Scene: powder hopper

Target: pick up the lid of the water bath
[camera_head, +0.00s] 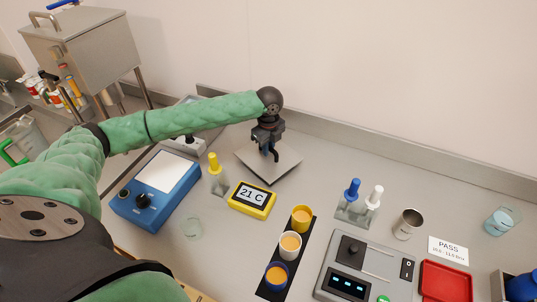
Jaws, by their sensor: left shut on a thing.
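The lid (284,168) is a flat grey square plate in the middle of the head view, behind the yellow 21 C display. My left gripper (270,154) comes down over the lid and is shut on it near its middle; the fingers hide the part they grip. I cannot tell whether the lid rests on something or is held slightly raised. I cannot make out an open water bath; whatever lies under the lid is hidden. My right gripper is not in view.
The yellow 21 C display (252,199) stands in front of the lid. A yellow-capped bottle (215,172) and a blue device (156,190) are left. Several cups stand on a black strip (302,245). Blue and white droppers (353,190) are right. The back wall ledge (350,154) is close behind.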

